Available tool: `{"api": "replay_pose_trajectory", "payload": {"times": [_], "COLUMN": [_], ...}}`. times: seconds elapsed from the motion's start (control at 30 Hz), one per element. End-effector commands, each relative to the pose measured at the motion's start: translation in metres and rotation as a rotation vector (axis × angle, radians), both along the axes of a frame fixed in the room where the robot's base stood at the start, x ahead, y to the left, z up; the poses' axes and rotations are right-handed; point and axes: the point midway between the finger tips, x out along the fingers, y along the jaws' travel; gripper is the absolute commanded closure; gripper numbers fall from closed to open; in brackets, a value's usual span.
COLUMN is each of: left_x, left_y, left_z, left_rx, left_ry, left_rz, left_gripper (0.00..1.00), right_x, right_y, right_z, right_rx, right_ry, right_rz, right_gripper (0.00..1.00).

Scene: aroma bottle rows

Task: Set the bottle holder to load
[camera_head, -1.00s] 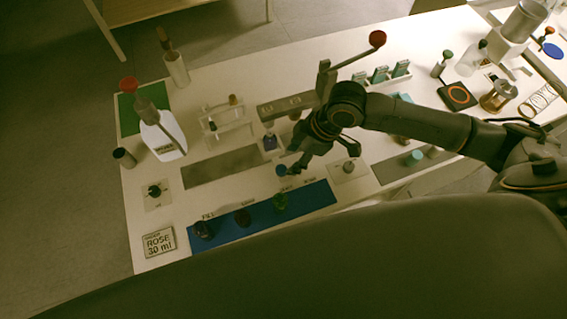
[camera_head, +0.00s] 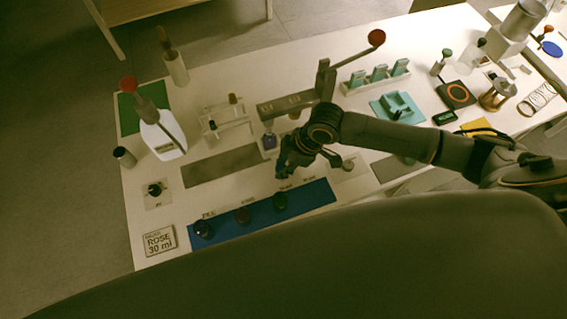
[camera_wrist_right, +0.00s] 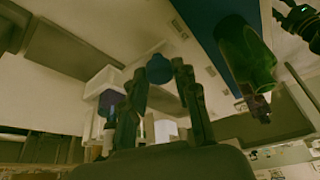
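The bottle holder appears to be the white block with a dark blue bottle (camera_head: 269,142) under the grey bracket (camera_head: 290,103); its setting is not readable. The white block (camera_wrist_right: 103,84) and bottle also show in the right wrist view. A round blue knob (camera_wrist_right: 160,68) lies between and just beyond the fingertips of my right gripper (camera_wrist_right: 161,75). The fingers stand apart and I see no clear contact. In the head view my right gripper (camera_head: 284,170) is low in front of the bracket and hides the knob. My left gripper is not in view.
A blue strip (camera_head: 318,193) with dark-capped bottles lies in front; a green bottle (camera_wrist_right: 245,55) is close to the right gripper. A dial (camera_head: 154,190) and a ROSE 30 ml card (camera_head: 159,241) are at left. A red-ended lever (camera_head: 377,38) rises above the bracket.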

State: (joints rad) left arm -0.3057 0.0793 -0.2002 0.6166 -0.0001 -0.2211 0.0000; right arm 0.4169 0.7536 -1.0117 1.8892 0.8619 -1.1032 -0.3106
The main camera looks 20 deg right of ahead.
Motion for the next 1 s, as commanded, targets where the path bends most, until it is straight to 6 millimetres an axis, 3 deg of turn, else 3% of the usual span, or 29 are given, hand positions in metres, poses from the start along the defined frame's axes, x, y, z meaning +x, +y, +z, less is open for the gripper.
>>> {"api": "replay_pose_trajectory", "payload": {"times": [0.27, 0.37, 0.7, 0.83, 1.0], "left_x": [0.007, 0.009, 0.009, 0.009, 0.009], "left_y": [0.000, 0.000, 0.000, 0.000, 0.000], "left_z": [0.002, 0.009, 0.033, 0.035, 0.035], "left_rx": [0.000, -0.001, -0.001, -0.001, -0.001], "left_ry": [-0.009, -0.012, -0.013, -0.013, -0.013], "left_rz": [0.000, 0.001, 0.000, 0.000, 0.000], "left_gripper": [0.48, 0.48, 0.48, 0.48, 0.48], "right_x": [0.000, -0.001, -0.004, -0.004, -0.004], "right_y": [0.003, 0.017, 0.096, 0.109, 0.111], "right_z": [0.000, 0.003, 0.002, 0.001, -0.001], "right_rx": [0.000, 0.004, 0.003, 0.001, -0.002], "right_ry": [0.001, 0.002, 0.003, 0.002, 0.002], "right_rz": [0.000, 0.003, 0.001, 0.001, 0.000], "right_gripper": [1.00, 1.00, 1.00, 1.00, 1.00]}}
